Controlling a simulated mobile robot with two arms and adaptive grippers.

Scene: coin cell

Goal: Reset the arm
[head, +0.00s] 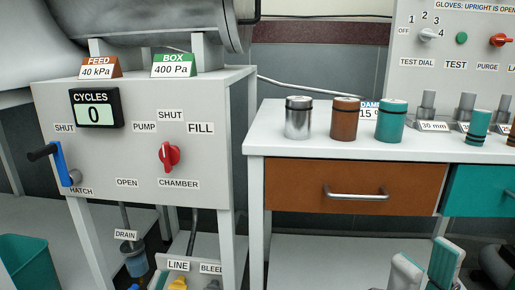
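My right gripper (426,258) shows at the bottom right edge. Its two pale fingers with teal pads point up and stand apart, with nothing seen between them. It is in front of the white bench, below the brown drawer (340,187). The rest of my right arm is below the picture. My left gripper and arm do not show.
A control box (205,150) with a blue hatch lever (62,165) and a red chamber knob (169,156) stands at left. Silver (298,118), brown (345,119) and teal (391,121) canisters stand on the white bench (268,142). A teal bin (25,262) is at lower left.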

